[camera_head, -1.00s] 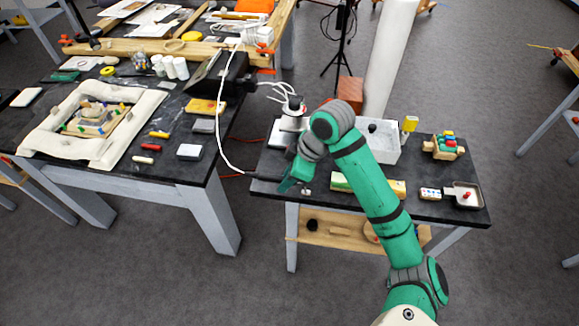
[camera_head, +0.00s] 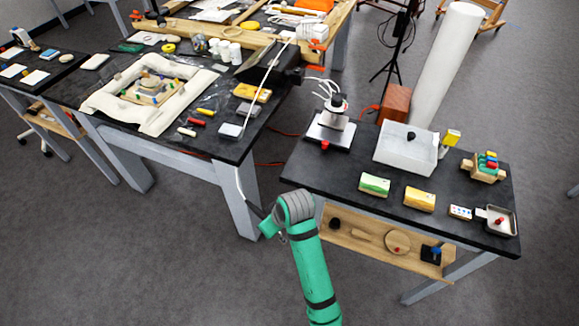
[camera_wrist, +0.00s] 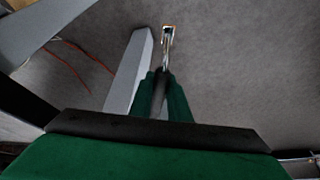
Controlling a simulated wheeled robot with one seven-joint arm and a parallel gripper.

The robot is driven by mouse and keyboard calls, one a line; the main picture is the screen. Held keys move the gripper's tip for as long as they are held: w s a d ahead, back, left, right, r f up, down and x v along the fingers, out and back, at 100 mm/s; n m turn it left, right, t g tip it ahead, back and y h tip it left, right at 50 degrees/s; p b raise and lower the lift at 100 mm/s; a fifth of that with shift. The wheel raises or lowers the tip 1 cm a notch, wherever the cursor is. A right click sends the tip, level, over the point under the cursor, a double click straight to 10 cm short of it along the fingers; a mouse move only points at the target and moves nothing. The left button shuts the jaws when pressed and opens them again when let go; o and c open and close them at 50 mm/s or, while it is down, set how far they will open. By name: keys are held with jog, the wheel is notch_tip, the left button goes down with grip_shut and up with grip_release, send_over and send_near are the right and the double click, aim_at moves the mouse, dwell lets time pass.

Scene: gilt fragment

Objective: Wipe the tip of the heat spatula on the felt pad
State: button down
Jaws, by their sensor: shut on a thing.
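My gripper (camera_wrist: 162,95) is shut on the heat spatula (camera_wrist: 165,62) in the wrist view. The spatula's narrow metal tip points away from the jaws, over the grey floor. In the head view my gripper (camera_head: 266,226) is in front of the gap between the two tables, clear of both tops. I cannot tell which is the felt pad.
The left worktable holds a framed fragment (camera_head: 150,92), small colored sticks and a black box (camera_head: 270,72). The right table holds a white tray (camera_head: 405,150), a stand (camera_head: 330,130), a green block (camera_head: 374,184) and a yellow block (camera_head: 419,199).

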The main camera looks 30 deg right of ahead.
jog(key=w+a+f+m+h, duration=0.1)
jog(key=w+a+f+m, duration=0.1)
jog(key=a+f, duration=1.3)
jog(key=shift+a+f+m, duration=0.15)
jog(key=shift+a+m, duration=0.45)
jog(key=shift+m, duration=0.1)
jog(key=shift+w, duration=0.1)
jog(key=shift+w+r, duration=0.25)
